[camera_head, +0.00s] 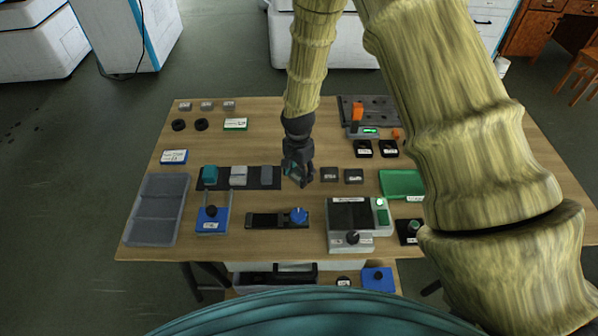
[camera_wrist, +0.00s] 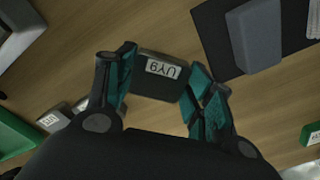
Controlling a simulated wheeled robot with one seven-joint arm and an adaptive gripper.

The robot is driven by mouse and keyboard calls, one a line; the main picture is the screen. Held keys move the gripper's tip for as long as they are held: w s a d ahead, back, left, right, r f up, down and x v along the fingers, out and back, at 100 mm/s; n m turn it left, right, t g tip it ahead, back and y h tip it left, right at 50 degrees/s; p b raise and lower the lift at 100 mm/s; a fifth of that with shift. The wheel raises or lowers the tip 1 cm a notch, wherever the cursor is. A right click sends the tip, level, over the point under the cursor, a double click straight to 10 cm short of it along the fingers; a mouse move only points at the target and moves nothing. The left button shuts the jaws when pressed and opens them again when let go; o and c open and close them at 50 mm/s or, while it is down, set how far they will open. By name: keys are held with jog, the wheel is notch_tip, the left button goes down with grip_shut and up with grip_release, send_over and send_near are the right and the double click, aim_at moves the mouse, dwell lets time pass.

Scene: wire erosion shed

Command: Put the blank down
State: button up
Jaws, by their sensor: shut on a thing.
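My gripper (camera_head: 298,172) hangs over the middle of the wooden table, just right of the dark mat. In the wrist view its teal-padded fingers (camera_wrist: 160,72) are shut on a dark grey blank (camera_wrist: 160,90) with a white label, which looks like "UY9". The blank is between the fingers. Its underside is hidden, so I cannot tell whether it touches the table. In the head view the gripper mostly hides it. The dark mat (camera_head: 222,185) carries a teal block (camera_head: 209,175), a light grey block (camera_head: 238,176) and a darker grey block (camera_head: 267,176).
A grey tray (camera_head: 146,233) is at the left. A black fixture with a blue knob (camera_head: 299,215) and a grey device (camera_head: 350,238) stand in front. Bare wood lies behind the mat.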

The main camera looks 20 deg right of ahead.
aim_at(298, 175)
jog(key=shift+f, duration=0.15)
jog(key=o, duration=1.4)
jog(key=shift+r+b, duration=1.4)
jog(key=shift+r, duration=4.75)
